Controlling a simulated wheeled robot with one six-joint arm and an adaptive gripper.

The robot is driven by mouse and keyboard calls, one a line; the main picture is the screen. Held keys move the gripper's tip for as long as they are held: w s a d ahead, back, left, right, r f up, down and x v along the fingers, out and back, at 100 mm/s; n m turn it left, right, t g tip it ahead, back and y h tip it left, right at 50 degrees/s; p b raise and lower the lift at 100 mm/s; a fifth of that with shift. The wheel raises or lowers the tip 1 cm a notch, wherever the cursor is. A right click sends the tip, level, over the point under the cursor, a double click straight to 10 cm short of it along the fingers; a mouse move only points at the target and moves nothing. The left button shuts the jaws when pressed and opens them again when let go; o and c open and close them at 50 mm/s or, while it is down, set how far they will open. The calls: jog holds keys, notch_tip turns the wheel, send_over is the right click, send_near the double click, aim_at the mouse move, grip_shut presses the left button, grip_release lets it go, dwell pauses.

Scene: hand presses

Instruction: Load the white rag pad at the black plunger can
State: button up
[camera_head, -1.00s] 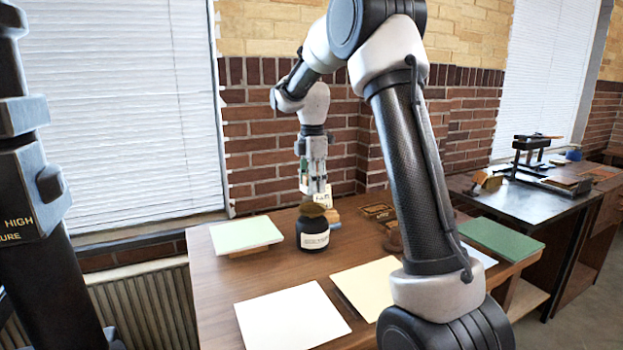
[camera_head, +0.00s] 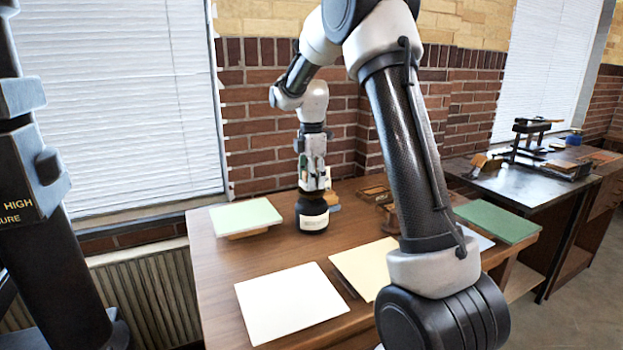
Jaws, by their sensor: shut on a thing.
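The black plunger can (camera_head: 312,222) stands upright on the wooden table below the brick wall, with a white label on its front. My gripper (camera_head: 312,188) points straight down, right over the top of the can, and hides its lid. It is shut on a small pale thing, which fits the white rag pad; the fingers hide most of it. The pad and the can top look to be touching or nearly so, but I cannot tell which.
A pale green sheet on a block (camera_head: 245,216) lies left of the can. A white sheet (camera_head: 290,303) and a cream sheet (camera_head: 362,268) lie in front. A green board (camera_head: 497,222) is at right. A hand press (camera_head: 530,145) stands on the far table.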

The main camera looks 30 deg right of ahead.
jog(key=shift+f, duration=0.55)
dwell(1.4)
jog(key=shift+r, duration=3.55)
